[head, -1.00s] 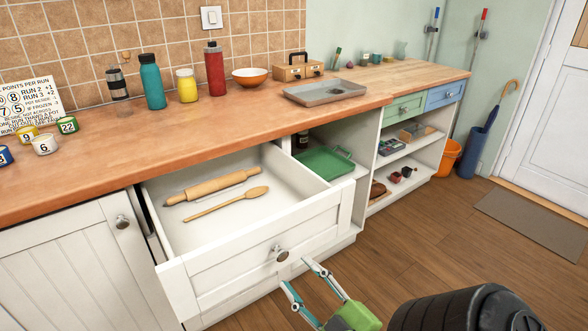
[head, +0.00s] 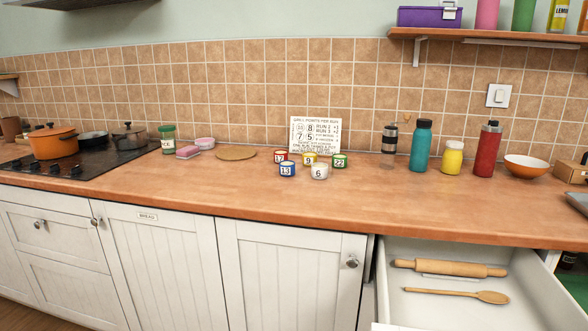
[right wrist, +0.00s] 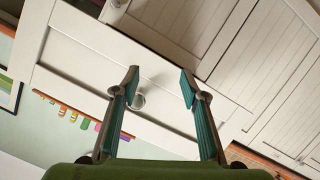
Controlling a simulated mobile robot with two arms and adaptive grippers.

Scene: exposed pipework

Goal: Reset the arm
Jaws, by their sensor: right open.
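My right gripper (right wrist: 160,84) shows in the right wrist view. Its two teal-padded fingers are spread apart with nothing between them. A round knob (right wrist: 138,100) on a white drawer front (right wrist: 85,65) appears beyond the fingers, nearer the left one; I cannot tell the exact gap. In the head view the drawer (head: 418,312) stands open, with a rolling pin (head: 452,268) and a wooden spoon (head: 455,293) in it. Neither gripper shows in the head view, and my left gripper is in no current view.
The wooden counter (head: 200,195) holds several numbered tins (head: 319,172), a sign (head: 315,133), bottles (head: 421,146) and an orange bowl (head: 527,168). An orange pot (head: 53,143) stands on the hob at the left. White cabinet doors (head: 290,275) are closed.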

